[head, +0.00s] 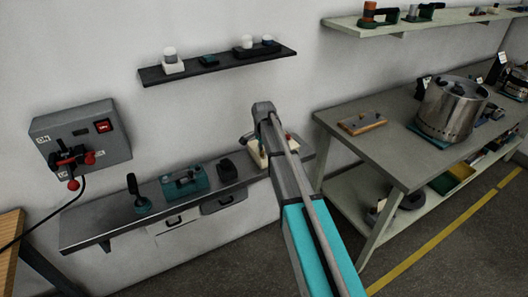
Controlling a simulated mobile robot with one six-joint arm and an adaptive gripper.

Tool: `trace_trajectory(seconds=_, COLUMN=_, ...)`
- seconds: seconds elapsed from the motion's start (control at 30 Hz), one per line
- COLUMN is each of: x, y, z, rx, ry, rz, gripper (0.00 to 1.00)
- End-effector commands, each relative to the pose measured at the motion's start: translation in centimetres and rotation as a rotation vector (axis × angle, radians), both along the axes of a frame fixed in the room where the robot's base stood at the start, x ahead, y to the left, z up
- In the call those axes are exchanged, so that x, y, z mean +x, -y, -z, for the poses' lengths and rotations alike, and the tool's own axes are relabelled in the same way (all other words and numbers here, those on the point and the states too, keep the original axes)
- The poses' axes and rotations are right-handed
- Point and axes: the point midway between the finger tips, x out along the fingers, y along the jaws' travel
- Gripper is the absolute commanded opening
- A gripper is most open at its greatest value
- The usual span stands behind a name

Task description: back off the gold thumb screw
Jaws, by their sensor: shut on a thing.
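I cannot make out the gold thumb screw in the head view. My arm reaches up from the bottom of the picture and bends over the right end of the grey wall shelf (75,232). A cream block (254,152) shows partly there, with small dark and reddish parts near it. My arm covers most of this block and whatever is on it. My gripper's fingers are hidden behind the arm, so what they touch does not show.
The shelf also holds a teal device (185,184), a dark upright tool (137,193) and a small black block (227,170). A switch box (82,138) hangs at left. A workbench (400,172) with a steel pot (451,108) and an orange-brown board (362,124) stands right.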

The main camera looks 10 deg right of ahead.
Motion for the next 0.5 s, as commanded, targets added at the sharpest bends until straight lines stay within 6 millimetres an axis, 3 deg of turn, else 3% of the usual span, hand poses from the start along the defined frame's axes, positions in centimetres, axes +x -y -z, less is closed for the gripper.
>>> trace_trajectory(seconds=0.5, x=0.34, y=-0.09, z=-0.02, rx=-0.001, ry=0.008, rz=-0.38, gripper=0.0)
